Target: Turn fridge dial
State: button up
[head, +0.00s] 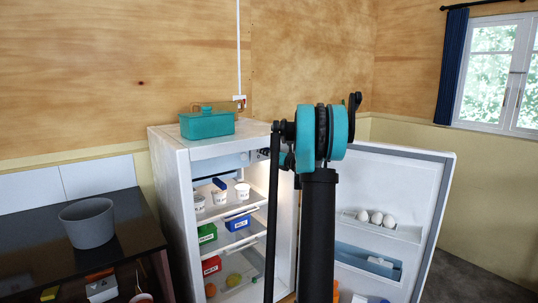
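The fridge (173,190) stands against the plywood wall with its door (375,175) swung wide open to the right. At the top right inside, a small dark and pale fitting (262,154) shows just left of my arm. It may be the dial housing, but it is too small and too covered to tell, and I cannot make out the dial's setting. My black and teal arm rises in front of the fridge's right side and the open doorway. My gripper does not show clearly; the arm hides the space behind it.
White cups (219,198), blue (238,223) and green boxes (207,233) and a red box (212,265) stand on the shelves. A teal container (207,124) sits on top. Eggs (376,218) are in the door. A dark table (128,214) with a grey pot (87,224) stands left.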

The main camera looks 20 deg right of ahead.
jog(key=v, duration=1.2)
